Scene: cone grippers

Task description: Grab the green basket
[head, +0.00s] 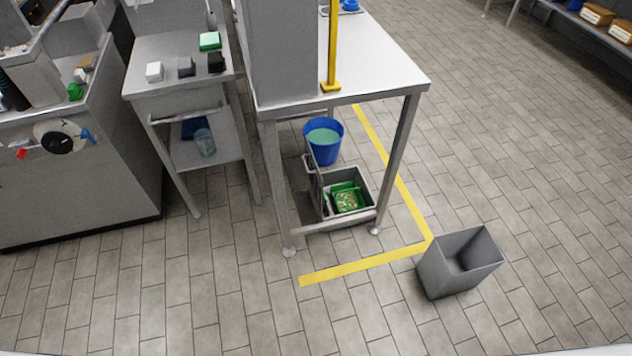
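A small green basket-like item (347,197) with mixed bits in it lies inside a grey bin (367,209) under the end of the steel table (385,72). The table legs and the bin walls stand around it, and the bin hides part of it. I cannot tell for certain that this green item is the basket. Neither of my grippers shows in the head view.
A blue bucket (324,148) stands behind the bin. A grey open waste bin (458,263) stands on the floor at right, near yellow floor tape (362,264). A steel cart (182,92) and a counter (75,190) are at left. Tiled floor in front is clear.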

